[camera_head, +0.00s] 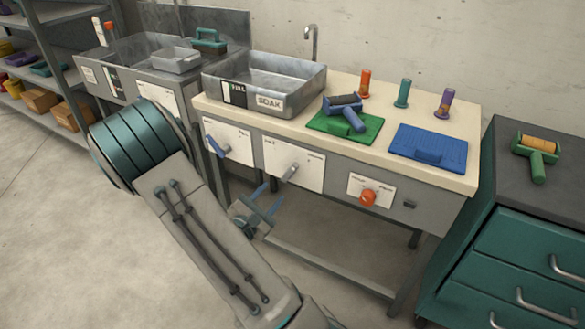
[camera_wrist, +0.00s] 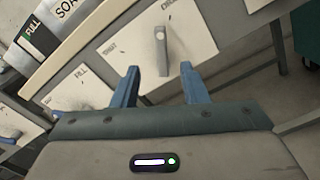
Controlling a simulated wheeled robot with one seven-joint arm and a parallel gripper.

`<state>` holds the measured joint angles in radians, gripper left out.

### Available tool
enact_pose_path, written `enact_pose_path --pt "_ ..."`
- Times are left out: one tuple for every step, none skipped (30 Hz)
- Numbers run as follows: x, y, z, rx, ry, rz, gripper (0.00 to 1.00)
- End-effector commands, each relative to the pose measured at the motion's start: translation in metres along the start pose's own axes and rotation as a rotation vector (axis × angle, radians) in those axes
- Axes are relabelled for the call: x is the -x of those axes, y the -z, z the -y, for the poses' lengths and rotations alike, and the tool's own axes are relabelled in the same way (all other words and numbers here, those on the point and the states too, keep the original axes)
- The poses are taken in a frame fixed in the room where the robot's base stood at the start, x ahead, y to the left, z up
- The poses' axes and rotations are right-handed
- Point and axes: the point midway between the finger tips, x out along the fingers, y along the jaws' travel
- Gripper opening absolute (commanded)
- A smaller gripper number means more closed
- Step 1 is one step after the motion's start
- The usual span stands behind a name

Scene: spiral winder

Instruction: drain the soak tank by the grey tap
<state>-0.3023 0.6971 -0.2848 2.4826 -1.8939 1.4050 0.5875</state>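The soak tank (camera_head: 268,82) is a grey metal basin labelled SOAK on the left of the bench, with a gauge marked FULL (camera_head: 238,95) on its front. The grey tap (camera_head: 291,171) is a lever on the white middle panel below the tank. In the wrist view the grey tap (camera_wrist: 161,50) stands nearly upright in the picture, just beyond my fingertips. My gripper (camera_wrist: 160,76) is open, its two blue fingers apart with nothing between them. In the head view my gripper (camera_head: 269,196) is low in front of the bench, below the grey tap and apart from it.
A blue tap (camera_head: 216,147) is on the fill panel to the left, and an orange knob (camera_head: 368,197) is to the right. The bench top (camera_head: 345,85) holds green and blue mats and several rollers. A green drawer cabinet (camera_head: 510,235) stands at the right.

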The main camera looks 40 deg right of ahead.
Motion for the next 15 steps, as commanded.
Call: enact_pose_path --pt "-0.008 0.000 0.001 -0.001 0.004 0.004 0.40" --pt "-0.013 0.000 0.002 -0.001 0.004 0.004 0.40" --pt "-0.021 -0.001 0.002 -0.001 0.006 0.006 0.40" --pt "-0.028 0.000 0.002 -0.002 0.006 0.004 0.40" --pt "-0.034 0.000 0.002 -0.003 0.007 0.005 0.40" --pt "-0.043 -0.001 0.003 -0.002 0.007 0.006 0.40" --pt "-0.050 -0.001 0.003 -0.002 0.006 0.006 0.40" --pt "-0.057 0.000 0.002 -0.003 0.007 0.005 0.40" --pt "-0.065 0.000 0.003 -0.003 0.006 0.005 0.40" --pt "-0.072 -0.001 0.003 -0.002 0.006 0.006 0.40" --pt "-0.078 -0.001 0.003 -0.002 0.006 0.005 0.40" --pt "-0.086 0.000 0.003 -0.002 0.006 0.004 0.40" --pt "-0.091 -0.001 0.003 -0.001 0.006 0.005 0.40" --pt "-0.096 -0.001 0.002 -0.001 0.006 0.005 0.40" --pt "-0.102 0.000 0.002 0.000 0.005 0.003 0.40"
